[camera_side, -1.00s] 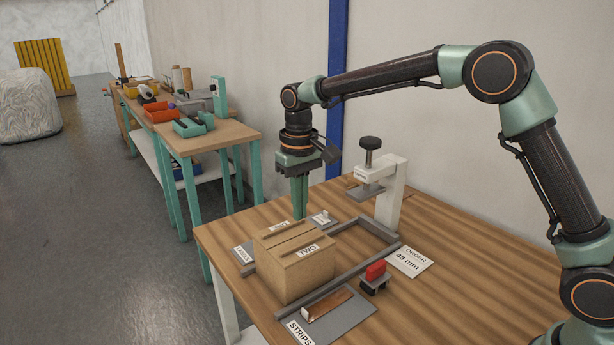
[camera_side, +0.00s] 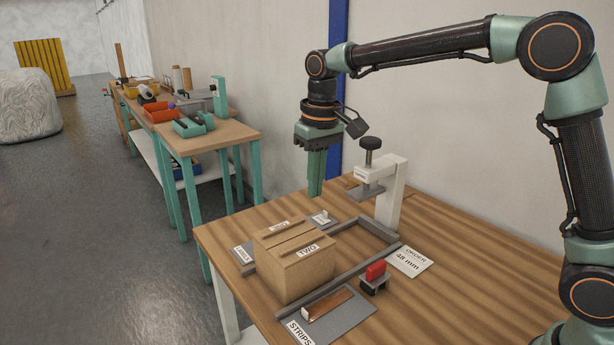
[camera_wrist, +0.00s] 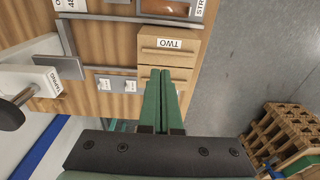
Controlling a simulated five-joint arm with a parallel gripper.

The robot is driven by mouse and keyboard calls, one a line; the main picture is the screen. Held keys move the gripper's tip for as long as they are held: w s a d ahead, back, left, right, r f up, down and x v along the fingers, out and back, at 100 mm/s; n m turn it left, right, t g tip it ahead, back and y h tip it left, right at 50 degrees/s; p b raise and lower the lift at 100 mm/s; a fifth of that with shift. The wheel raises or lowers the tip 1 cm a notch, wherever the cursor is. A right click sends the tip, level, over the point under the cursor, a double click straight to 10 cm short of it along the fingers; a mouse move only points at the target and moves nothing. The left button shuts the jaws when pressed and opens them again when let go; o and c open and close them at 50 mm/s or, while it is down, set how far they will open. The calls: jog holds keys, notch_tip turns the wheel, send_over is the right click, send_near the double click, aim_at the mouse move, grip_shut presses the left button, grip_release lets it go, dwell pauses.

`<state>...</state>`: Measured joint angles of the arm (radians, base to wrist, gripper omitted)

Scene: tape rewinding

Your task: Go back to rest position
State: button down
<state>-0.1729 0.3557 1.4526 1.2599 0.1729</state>
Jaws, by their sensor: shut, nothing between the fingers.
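My gripper (camera_side: 317,172) is shut and empty, with its green fingers pointing down. In the side view it hangs in the air above the back of the wooden bench, clear of everything below. In the wrist view the fingers (camera_wrist: 163,100) lie together in front of the wooden box. The wooden box (camera_side: 306,276) is labelled "TWO" and stands on the bench inside a grey frame (camera_side: 345,277). It also shows in the wrist view (camera_wrist: 170,56).
A white press with a black knob (camera_side: 390,190) stands right of my gripper. A red-handled stamp (camera_side: 375,274), an order card (camera_side: 411,261) and a strips tray (camera_side: 345,318) lie on the bench (camera_side: 470,265). A second table (camera_side: 210,137) stands behind, left.

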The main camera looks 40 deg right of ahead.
jog(key=s+d+r+t, duration=0.1)
jog(key=s+d, duration=0.3)
jog(key=s, duration=0.4)
jog(key=s+d+r+t, duration=0.1)
jog(key=s+d+t, duration=0.2)
jog(key=s, duration=0.5)
jog(key=shift+s+d+t, duration=0.3)
jog(key=shift+s+d, duration=0.05)
jog(key=c, duration=1.5)
grip_release()
jog(key=shift+s+d+f, duration=0.1)
jog(key=shift+s+f, duration=0.1)
jog(key=shift+s, duration=0.05)
jog(key=shift+c, duration=0.2)
jog(key=o, duration=0.5)
jog(key=shift+s, duration=0.1)
jog(key=o, duration=0.5)
jog(key=shift+w, duration=0.2)
jog(key=o, duration=0.5)
jog(key=shift+w+a+r, duration=0.2)
jog(key=shift+w+a, duration=0.15)
jog(key=shift+o, duration=0.2)
jog(key=w+a, duration=0.1)
jog(key=w+a+g, duration=0.2)
jog(key=w, duration=0.1)
jog(key=shift+r, duration=0.4)
jog(key=w+a+f+g, duration=0.3)
jog(key=w+a, duration=0.3)
notch_tip(320, 180, down, 10)
jog(key=shift+w, duration=0.2)
